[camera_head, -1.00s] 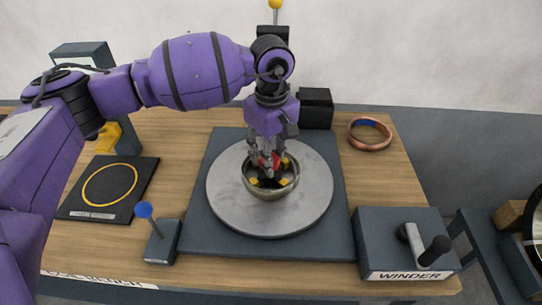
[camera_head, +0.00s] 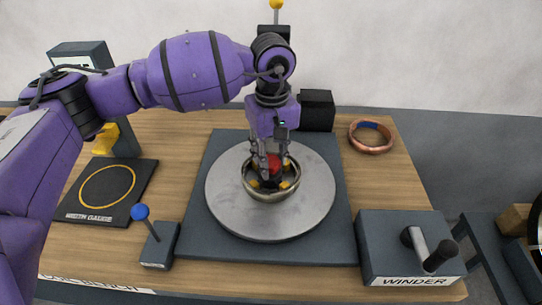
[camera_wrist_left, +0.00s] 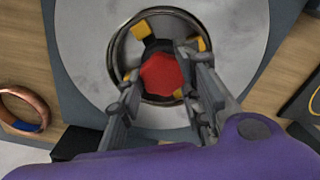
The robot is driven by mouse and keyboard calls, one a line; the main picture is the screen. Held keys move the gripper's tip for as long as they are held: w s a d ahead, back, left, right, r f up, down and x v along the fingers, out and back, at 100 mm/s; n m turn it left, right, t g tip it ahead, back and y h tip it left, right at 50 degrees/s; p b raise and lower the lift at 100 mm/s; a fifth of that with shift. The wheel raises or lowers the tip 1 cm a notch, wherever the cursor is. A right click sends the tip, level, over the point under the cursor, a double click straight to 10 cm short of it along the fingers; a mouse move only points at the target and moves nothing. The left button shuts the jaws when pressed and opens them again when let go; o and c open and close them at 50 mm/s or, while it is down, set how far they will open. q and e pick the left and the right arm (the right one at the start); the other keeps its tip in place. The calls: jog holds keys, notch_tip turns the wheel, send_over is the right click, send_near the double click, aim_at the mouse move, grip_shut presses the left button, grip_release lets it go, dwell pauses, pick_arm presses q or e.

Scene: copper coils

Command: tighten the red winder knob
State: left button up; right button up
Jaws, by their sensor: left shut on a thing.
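The red winder knob (camera_head: 273,164) sits in the middle of a round metal cup (camera_head: 270,194) on a grey disc (camera_head: 228,205). It also shows in the left wrist view as a red, many-sided knob (camera_wrist_left: 163,74), with yellow blocks around it inside the cup. My left gripper (camera_head: 270,174) reaches down into the cup from above. Its fingers (camera_wrist_left: 160,98) are on either side of the red knob and shut on it, hiding part of its sides. My right gripper is in neither view.
A copper coil (camera_head: 371,147) lies at the back right beside a black block (camera_head: 317,110). The winder box (camera_head: 385,240) with its crank is at front right. A blue-knobbed lever (camera_head: 140,212) and a black gauge plate (camera_head: 84,208) are on the left.

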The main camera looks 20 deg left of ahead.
aim_at(273, 160)
pick_arm(q)
jog(key=o, duration=1)
jog(key=shift+w+d+r, duration=0.15)
jog(key=shift+w, duration=0.1)
jog(key=shift+o, duration=0.4)
notch_tip(273, 160, up, 12)
jog(key=shift+s, duration=0.1)
